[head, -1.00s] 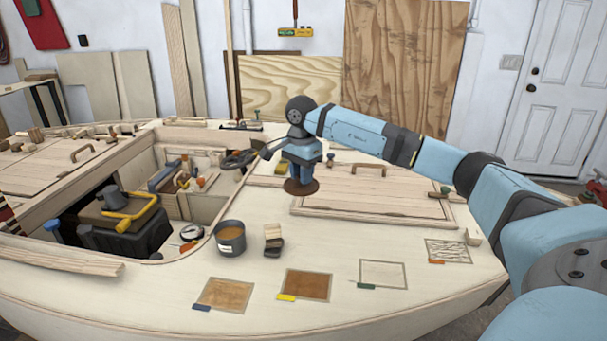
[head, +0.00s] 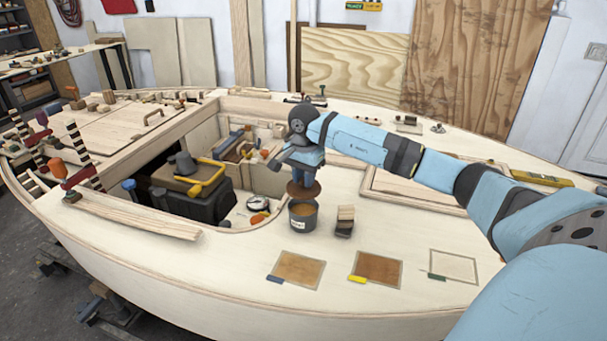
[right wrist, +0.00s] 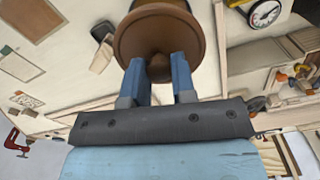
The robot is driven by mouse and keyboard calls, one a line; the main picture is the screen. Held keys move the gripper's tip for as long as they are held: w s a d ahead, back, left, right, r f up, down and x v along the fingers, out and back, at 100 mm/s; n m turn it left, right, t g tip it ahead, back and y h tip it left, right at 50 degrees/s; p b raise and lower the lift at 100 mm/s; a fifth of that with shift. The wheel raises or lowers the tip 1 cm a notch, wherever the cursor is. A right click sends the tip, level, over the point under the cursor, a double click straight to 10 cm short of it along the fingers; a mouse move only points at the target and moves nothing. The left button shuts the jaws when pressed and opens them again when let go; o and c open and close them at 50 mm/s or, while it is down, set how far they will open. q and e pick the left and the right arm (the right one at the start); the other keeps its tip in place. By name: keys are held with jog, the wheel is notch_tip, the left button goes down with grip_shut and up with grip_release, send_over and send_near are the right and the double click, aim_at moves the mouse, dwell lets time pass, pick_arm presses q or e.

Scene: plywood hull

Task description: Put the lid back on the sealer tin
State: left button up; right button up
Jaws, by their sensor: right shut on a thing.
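The sealer tin (head: 303,220) is a small dark grey can with a pale label, standing on the deck beside the cockpit opening. Amber-brown sealer shows inside its top. The lid (head: 304,189) is a brown round disc, held roughly level just above the tin in the head view. My right gripper (head: 304,178) points down and is shut on the lid's knob. The lid hides part of the tin's mouth. My left gripper is not in view.
Stacked small blocks (head: 345,220) stand close to the tin's right. Stained sample patches (head: 300,269) lie in front. A round dial (head: 258,204) lies left of the tin.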

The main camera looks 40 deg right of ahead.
notch_tip(320, 180, down, 4)
jog(key=shift+r+b, duration=0.15)
jog(key=shift+b, duration=0.85)
jog(key=shift+f+b, duration=0.35)
jog(key=shift+f, duration=0.3)
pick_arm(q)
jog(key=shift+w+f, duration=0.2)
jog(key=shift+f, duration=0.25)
pick_arm(e)
jog(key=shift+w+f, duration=0.1)
jog(key=shift+f, duration=0.05)
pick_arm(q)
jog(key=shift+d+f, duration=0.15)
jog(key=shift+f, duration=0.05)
pick_arm(e)
jog(key=shift+f, duration=0.15)
jog(key=o, duration=1.4)
jog(key=shift+o, duration=0.2)
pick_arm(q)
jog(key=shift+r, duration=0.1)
